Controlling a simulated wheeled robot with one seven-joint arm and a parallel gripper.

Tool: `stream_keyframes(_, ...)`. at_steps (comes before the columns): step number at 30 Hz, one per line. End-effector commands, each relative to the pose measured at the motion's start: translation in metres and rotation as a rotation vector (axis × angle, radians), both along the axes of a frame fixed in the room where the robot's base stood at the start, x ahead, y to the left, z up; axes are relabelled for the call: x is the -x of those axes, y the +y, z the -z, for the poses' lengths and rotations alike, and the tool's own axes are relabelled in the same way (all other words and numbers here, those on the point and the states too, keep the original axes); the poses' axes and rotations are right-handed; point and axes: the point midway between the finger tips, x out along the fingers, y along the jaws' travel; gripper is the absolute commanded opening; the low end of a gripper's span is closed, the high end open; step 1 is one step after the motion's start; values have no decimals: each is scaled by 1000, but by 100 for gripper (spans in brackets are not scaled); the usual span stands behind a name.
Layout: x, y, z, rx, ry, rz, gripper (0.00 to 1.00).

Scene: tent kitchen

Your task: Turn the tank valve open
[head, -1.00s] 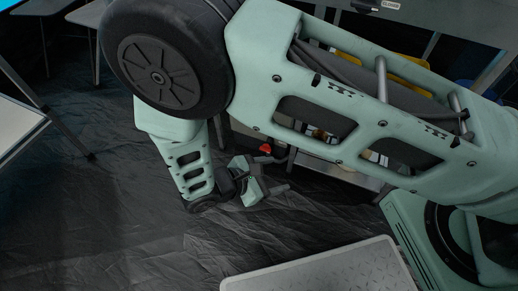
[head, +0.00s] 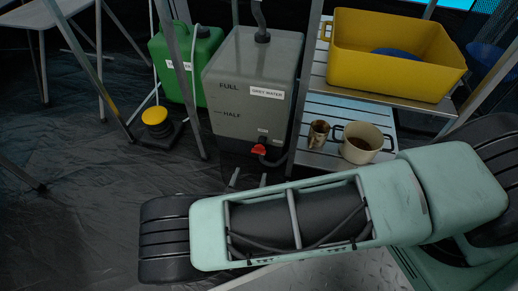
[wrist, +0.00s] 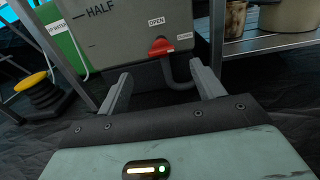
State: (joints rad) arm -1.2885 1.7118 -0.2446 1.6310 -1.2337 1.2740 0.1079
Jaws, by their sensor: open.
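The grey water tank (head: 250,75) stands on the floor, marked FULL and HALF; its front also shows in the wrist view (wrist: 120,40). Low on it is the red valve handle (head: 258,149), also in the wrist view (wrist: 161,47), lying roughly sideways. An OPEN label sits above the handle, and a smaller label, too blurred to read surely, is to its right. A dark pipe curves down beside it. My gripper (wrist: 159,77) is open and empty, its two fingers pointing toward the tank, one to each side of the handle in the picture. The fingers look short of the handle, not touching.
A green water can (head: 185,65) stands left of the tank, with a yellow-topped foot pump (head: 155,118) before it. At right, a slatted shelf (head: 330,105) holds a pot (head: 360,145), a metal cup (head: 318,133) and a yellow bin (head: 395,60). Metal frame legs flank the tank.

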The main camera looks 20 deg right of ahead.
Motion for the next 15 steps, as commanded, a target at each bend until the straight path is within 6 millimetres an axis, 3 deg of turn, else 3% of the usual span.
stream_keyframes(15, -84, -63, 4, 0, 0, 6, 67)
